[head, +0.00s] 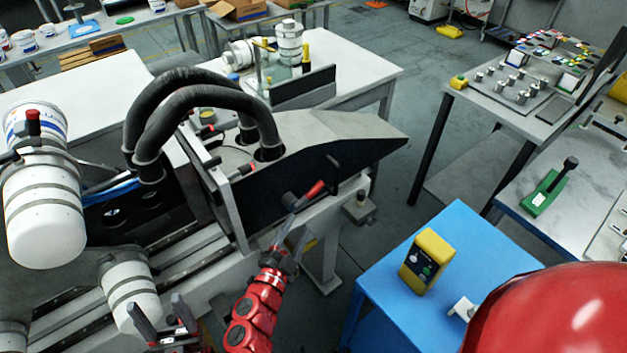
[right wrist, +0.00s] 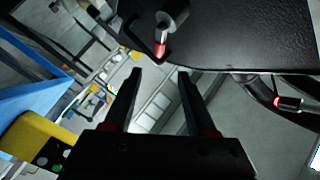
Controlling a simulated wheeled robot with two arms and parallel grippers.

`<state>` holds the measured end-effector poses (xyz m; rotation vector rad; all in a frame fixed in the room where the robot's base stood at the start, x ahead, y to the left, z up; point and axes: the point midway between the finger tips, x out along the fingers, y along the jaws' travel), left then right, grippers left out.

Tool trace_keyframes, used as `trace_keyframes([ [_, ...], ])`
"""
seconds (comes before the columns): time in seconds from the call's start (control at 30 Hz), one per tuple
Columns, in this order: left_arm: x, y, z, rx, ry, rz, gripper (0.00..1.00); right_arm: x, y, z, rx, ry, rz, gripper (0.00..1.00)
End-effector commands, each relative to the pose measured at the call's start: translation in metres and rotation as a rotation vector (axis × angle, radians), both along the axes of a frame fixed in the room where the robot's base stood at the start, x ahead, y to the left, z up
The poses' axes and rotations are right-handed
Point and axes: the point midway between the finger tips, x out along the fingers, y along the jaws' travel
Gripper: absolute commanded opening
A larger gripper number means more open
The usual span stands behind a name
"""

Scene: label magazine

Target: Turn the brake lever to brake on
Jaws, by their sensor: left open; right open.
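A lever with a red tip (head: 315,189) sticks out from the dark side plate of the machine (head: 270,200); it also shows in the right wrist view, as a red tip (right wrist: 160,48) hanging from a grey hub (right wrist: 172,16). I take it for the brake lever. My right gripper (head: 290,232) is close below it in the head view. In the right wrist view its jaws (right wrist: 156,85) are open and empty, with the red tip beyond the fingertips and apart from them. My left gripper (head: 163,314) is open and empty at the lower left.
A blue table (head: 420,310) with a yellow control box (head: 428,260) stands right of the machine. Black hoses (head: 195,95) arch over the machine. Another red-ended handle (right wrist: 290,102) shows right of the right gripper in the wrist view. Floor is free between machine and tables.

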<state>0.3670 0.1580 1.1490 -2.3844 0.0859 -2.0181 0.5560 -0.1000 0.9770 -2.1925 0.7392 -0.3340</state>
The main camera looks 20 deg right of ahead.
Motion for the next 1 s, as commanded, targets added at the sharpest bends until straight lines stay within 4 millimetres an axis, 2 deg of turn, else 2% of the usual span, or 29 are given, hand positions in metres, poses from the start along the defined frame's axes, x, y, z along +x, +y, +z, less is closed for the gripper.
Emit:
trace_keyframes([
  [0.4, 0.000, 0.000, 0.029, 0.000, -0.001, 0.000, 0.65, 0.080, -0.063, 0.005, -0.004, -0.003, -0.004, 0.57],
  [0.53, 0.000, 0.000, 0.036, 0.000, 0.000, 0.000, 0.65, 0.100, -0.078, 0.003, -0.004, 0.001, -0.001, 0.57],
  [0.7, 0.000, 0.000, 0.040, 0.000, -0.001, 0.000, 0.65, 0.114, -0.086, 0.002, -0.002, -0.001, 0.003, 0.57],
  [1.0, 0.000, 0.000, 0.041, 0.000, -0.001, 0.000, 0.65, 0.120, -0.093, 0.000, -0.002, -0.001, -0.002, 0.57],
])
